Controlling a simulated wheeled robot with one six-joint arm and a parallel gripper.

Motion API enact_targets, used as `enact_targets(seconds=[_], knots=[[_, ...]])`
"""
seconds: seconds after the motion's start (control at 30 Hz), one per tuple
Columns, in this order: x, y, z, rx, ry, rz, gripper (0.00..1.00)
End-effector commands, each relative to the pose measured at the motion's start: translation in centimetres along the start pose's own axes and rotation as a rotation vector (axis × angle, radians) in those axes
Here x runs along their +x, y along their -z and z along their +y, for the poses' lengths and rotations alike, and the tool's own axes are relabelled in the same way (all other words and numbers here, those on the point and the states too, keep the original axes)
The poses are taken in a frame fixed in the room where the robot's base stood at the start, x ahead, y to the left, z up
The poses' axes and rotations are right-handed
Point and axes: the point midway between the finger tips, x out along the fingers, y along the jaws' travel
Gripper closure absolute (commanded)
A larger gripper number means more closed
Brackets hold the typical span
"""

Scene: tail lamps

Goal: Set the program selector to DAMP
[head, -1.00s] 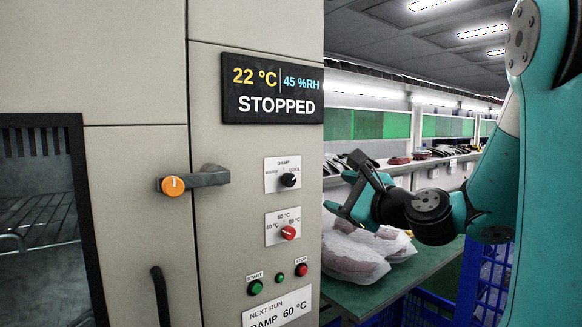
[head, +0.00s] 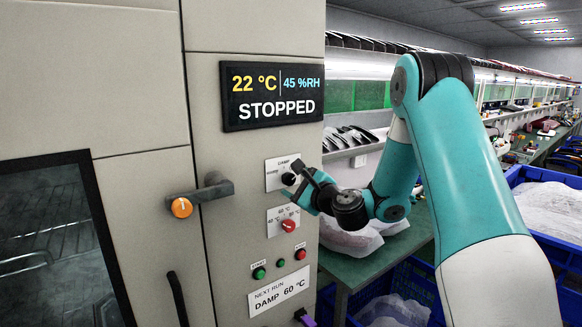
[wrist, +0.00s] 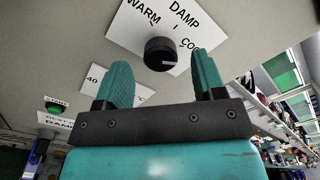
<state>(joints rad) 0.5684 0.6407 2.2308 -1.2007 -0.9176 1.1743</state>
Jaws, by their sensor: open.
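The program selector is a black knob (head: 289,179) on a white plate (head: 279,163) marked WARM, DAMP and COOL. In the wrist view the knob (wrist: 160,54) lies just beyond and between my fingertips, with its pale mark turned toward the COOL side rather than DAMP at the top. My gripper (head: 300,184) is at the panel in front of the selector, partly covering the plate's COOL side in the head view. The wrist view shows my gripper (wrist: 163,68) open, one finger each side of the knob; I cannot tell whether they touch it.
Below the selector are a red temperature knob (head: 288,226), a green START button (head: 259,273) and a red STOP button (head: 300,254). The display (head: 272,95) reads STOPPED. A card (head: 280,291) reads NEXT RUN DAMP 60 °C. An orange-ended door handle (head: 202,196) sticks out left.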

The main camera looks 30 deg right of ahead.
Motion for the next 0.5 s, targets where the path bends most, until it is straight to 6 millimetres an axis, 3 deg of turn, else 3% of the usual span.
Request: enact_targets(seconds=[0.2, 0.5], knots=[[2.2, -0.1, -0.1, 0.000, -0.001, 0.000, 0.37], [2.6, 0.0, 0.0, 0.000, 0.000, 0.000, 0.37]])
